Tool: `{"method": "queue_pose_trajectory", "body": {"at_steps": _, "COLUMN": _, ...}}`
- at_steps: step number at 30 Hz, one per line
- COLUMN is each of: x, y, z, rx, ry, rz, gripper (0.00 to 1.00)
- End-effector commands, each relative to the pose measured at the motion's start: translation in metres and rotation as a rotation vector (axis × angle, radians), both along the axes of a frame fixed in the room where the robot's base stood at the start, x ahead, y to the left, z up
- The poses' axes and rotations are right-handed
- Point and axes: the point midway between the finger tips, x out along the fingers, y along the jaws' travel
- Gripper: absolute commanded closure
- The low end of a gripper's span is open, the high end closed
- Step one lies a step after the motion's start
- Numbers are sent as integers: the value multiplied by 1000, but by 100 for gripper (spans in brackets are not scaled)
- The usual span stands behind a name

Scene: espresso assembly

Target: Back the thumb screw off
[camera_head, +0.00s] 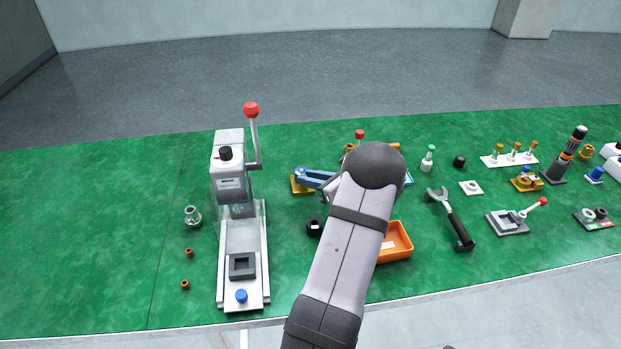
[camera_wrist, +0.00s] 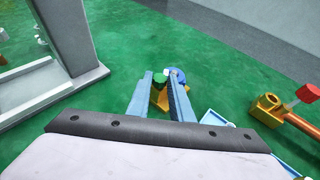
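A grey press (camera_head: 230,165) with a red-ball lever stands to the left. An orange tray (camera_head: 397,242) and a black-handled tool (camera_head: 455,223) lie to the right. In the wrist view a gold part with an orange rod (camera_wrist: 268,106) and a light-blue tray (camera_wrist: 218,121) are close on the right.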

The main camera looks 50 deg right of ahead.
Motion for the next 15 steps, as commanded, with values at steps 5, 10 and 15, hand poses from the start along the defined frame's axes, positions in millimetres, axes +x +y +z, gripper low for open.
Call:
{"method": "queue_pose_trajectory", "body": {"at_steps": 5, "x": 0, "y": 0, "z": 0, "rx": 0, "ry": 0, "rz": 2, "gripper": 100}}
{"method": "queue_pose_trajectory", "body": {"at_steps": 10, "x": 0, "y": -1, "z": -1, "rx": 1, "ry": 1, "rz": 22, "gripper": 100}}
{"method": "queue_pose_trajectory", "body": {"at_steps": 15, "x": -1, "y": -3, "z": -1, "rx": -1, "ry": 0, "rz": 77, "gripper": 100}}
